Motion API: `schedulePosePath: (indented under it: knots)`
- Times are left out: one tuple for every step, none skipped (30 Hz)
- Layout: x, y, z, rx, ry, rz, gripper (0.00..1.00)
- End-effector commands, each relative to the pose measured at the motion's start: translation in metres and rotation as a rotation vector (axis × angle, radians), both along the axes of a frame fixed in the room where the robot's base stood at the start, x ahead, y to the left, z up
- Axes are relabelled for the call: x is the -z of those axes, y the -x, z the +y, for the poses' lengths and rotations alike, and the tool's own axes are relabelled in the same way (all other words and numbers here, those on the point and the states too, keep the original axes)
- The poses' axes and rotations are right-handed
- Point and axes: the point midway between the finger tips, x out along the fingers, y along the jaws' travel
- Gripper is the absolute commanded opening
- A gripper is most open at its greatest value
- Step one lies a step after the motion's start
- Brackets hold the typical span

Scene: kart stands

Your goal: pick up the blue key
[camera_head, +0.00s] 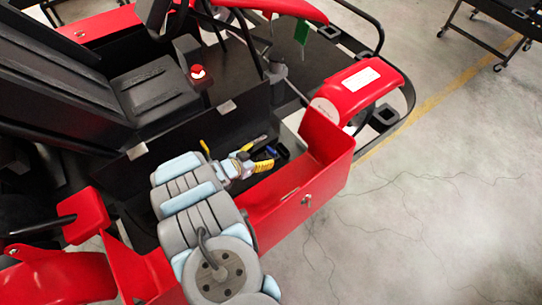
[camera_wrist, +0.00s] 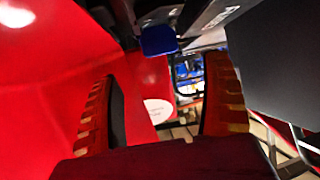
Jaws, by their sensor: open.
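A small flat blue piece (camera_wrist: 159,40), likely the head of the blue key, shows at the top middle of the wrist view, beyond my fingertips. Its shaft cannot be made out. A small blue spot beside a dark part (camera_head: 271,152) shows just past my gripper in the head view; I cannot tell for sure that it is the same piece. My gripper (camera_wrist: 160,85) is open, with nothing between its two orange ribbed fingers. In the head view my gripper (camera_head: 254,163) reaches low over the black and red box of the kart.
A red wall (camera_wrist: 45,70) runs close along the left finger, and a dark grey panel (camera_wrist: 275,65) stands at the right. A silver key (camera_head: 307,200) sits in the red side panel. A red button (camera_head: 197,72) stands near the seat.

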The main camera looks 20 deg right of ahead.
Motion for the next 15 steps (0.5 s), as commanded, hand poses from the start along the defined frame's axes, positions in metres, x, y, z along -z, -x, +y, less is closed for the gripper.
schedulePosePath:
  knots:
    - [0.007,-0.002,-0.004,0.002,-0.001,-0.001,0.81]
    - [0.008,-0.003,-0.006,0.002,-0.001,-0.001,0.81]
    - [0.008,-0.004,-0.009,0.002,0.000,-0.002,0.81]
    - [0.009,-0.005,-0.010,0.002,0.000,-0.002,0.81]
    - [0.009,-0.006,-0.012,0.002,0.000,-0.002,0.81]
    - [0.009,-0.006,-0.013,0.001,0.001,-0.001,0.81]
    - [0.009,-0.007,-0.014,0.001,0.001,-0.001,0.81]
    - [0.009,-0.007,-0.014,0.001,0.001,-0.001,0.81]
    - [0.009,-0.007,-0.015,0.000,0.001,-0.001,0.81]
    - [0.009,-0.007,-0.016,0.000,0.000,-0.001,0.81]
    - [0.010,-0.007,-0.016,0.001,0.000,0.000,0.81]
    - [0.011,-0.008,-0.018,0.001,0.000,0.000,0.81]
    - [0.012,-0.008,-0.019,0.001,0.000,0.000,0.81]
    - [0.013,-0.009,-0.020,0.002,-0.001,-0.001,0.81]
    - [0.014,-0.011,-0.022,0.002,-0.001,-0.002,0.81]
